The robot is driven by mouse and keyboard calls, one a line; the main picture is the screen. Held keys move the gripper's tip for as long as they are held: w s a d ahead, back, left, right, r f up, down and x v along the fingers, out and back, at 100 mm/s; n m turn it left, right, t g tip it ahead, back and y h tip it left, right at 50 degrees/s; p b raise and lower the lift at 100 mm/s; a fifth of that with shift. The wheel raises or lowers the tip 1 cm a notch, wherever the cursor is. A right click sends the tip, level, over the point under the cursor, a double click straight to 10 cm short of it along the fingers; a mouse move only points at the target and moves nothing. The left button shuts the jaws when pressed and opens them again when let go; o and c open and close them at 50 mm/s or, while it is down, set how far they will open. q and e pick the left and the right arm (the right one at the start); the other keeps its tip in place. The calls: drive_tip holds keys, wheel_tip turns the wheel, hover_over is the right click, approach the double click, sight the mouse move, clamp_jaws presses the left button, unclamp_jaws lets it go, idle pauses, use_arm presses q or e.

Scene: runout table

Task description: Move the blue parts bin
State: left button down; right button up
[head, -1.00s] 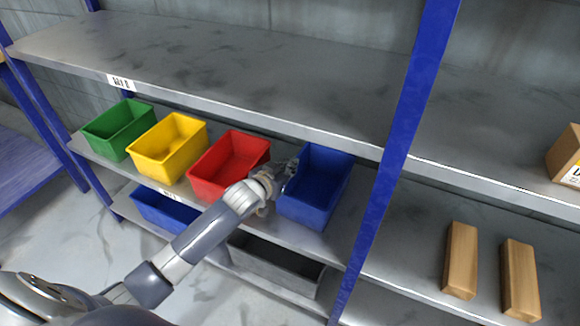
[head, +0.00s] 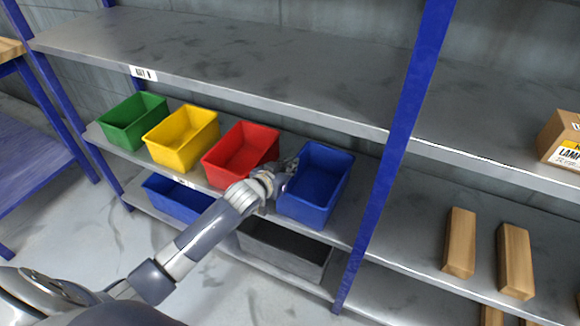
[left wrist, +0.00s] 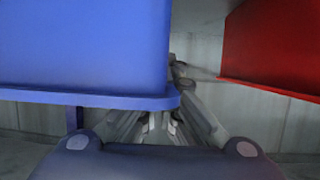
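The blue parts bin (head: 306,208) stands on the middle shelf, empty, just left of the blue upright. My left gripper (head: 287,173) is at its left wall, in the gap towards the red bin. It appears shut on that wall's rim, though the fingertips are small and partly hidden. In the left wrist view the blue bin (left wrist: 85,45) fills the upper left, and its rim overlaps the fingers of my left gripper (left wrist: 165,112). My right gripper is not in view.
Red (head: 225,172), yellow (head: 170,156) and green (head: 120,136) bins stand in a row to the left. The blue upright (head: 395,130) is close on the right. The upper shelf (head: 260,65) overhangs; a grey bin (head: 285,255) is below.

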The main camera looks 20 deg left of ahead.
use_arm(q)
drive_tip(key=c, duration=1.7)
unclamp_jaws()
drive_tip(key=v, duration=1.2)
